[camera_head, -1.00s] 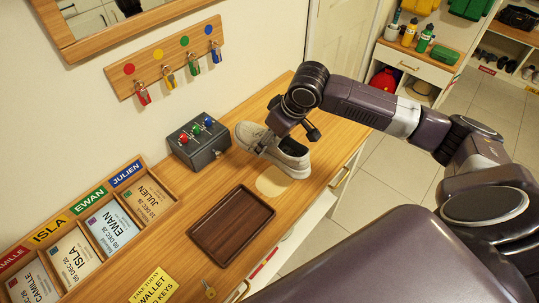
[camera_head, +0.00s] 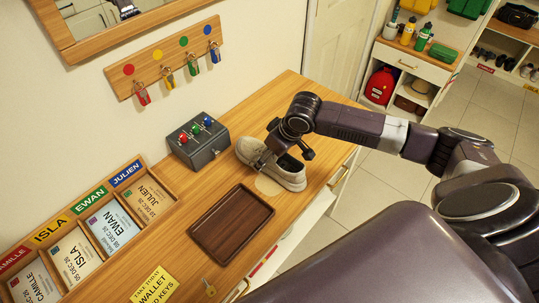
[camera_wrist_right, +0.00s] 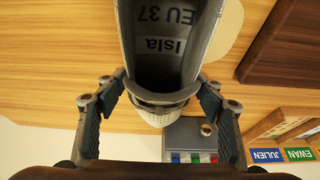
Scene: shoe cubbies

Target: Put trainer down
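The light grey trainer (camera_head: 290,176) is low over the wooden counter, partly above a pale oval patch (camera_head: 266,186). I cannot tell whether its sole touches the wood. In the right wrist view the trainer (camera_wrist_right: 160,112) lies between the fingertips of the right gripper (camera_wrist_right: 161,80), which press close on both sides. Its insole (camera_wrist_right: 165,40) reads "Isla" and "EU 37". The oval patch (camera_wrist_right: 229,32) shows beside it. My left gripper is not in view.
A dark brown tray (camera_head: 194,229) lies in front of the trainer. A grey switch box (camera_head: 198,151) stands to the left, near the wall. Name-card slots (camera_head: 172,200) line the back left. Some counter beyond the trainer is bare.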

